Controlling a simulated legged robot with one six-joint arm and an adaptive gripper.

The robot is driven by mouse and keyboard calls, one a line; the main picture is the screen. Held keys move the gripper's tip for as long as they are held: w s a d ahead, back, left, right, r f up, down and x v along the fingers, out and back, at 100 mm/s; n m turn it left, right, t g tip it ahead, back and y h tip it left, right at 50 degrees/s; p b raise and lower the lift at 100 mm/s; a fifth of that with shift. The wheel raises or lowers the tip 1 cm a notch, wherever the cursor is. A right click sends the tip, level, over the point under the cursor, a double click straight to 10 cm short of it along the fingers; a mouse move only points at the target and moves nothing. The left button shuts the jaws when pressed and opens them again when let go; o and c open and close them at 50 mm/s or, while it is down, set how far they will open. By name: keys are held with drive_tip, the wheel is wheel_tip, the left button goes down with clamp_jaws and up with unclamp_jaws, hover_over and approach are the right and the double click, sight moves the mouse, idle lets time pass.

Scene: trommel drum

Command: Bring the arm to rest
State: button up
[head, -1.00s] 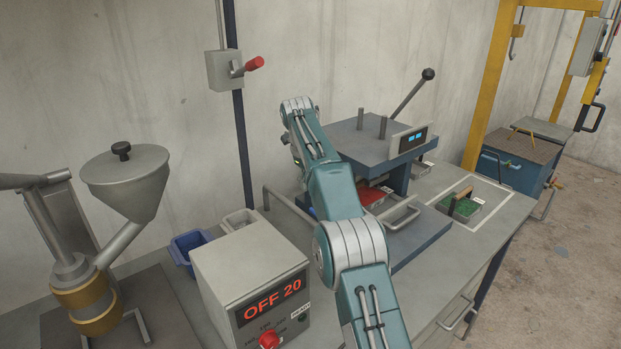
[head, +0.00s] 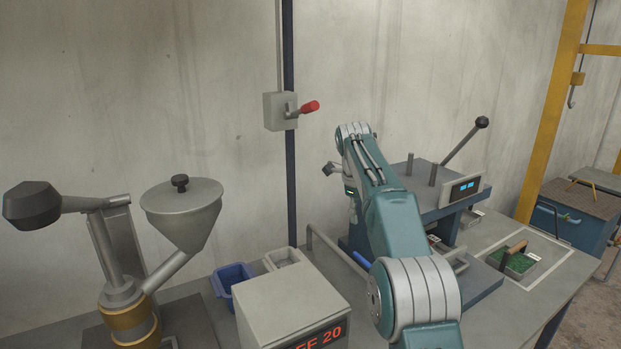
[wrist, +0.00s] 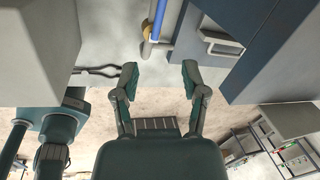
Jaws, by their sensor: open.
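My arm rises from the bottom of the head view and bends at its upper joint in front of the wall. My gripper shows only partly in the head view (head: 335,169), left of the upper joint. In the wrist view my gripper (wrist: 160,85) is open, with its two fingers well apart and nothing between them. Floor and a grey bench surface show beyond the fingertips.
A control box (head: 295,308) with a red display stands left of my arm. A press (head: 440,187) with a lever stands behind it to the right. A hopper (head: 182,215), a blue bin (head: 233,276) and a red-handled wall switch (head: 281,111) are at the left. A green-filled tray (head: 517,262) lies at the right.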

drive_tip(key=s+r+n+t+y, duration=0.1)
drive_tip(key=s+r+n, duration=0.3)
drive_tip(key=s+n, duration=0.5)
drive_tip(key=s+r+n+t, duration=0.1)
drive_tip(key=s+r+n, duration=0.4)
drive_tip(key=s, duration=0.7)
drive_tip(key=s+f+n+t, duration=0.1)
drive_tip(key=s+f+n, duration=0.5)
drive_tip(key=s, duration=0.4)
drive_tip(key=s+a+f+n+t, duration=0.1)
drive_tip(key=s+f+n, duration=0.6)
drive_tip(key=s, duration=0.4)
drive_tip(key=shift+s+a+f+y, duration=0.15)
drive_tip(key=shift+f+y, duration=0.1)
drive_tip(key=shift+y, duration=0.15)
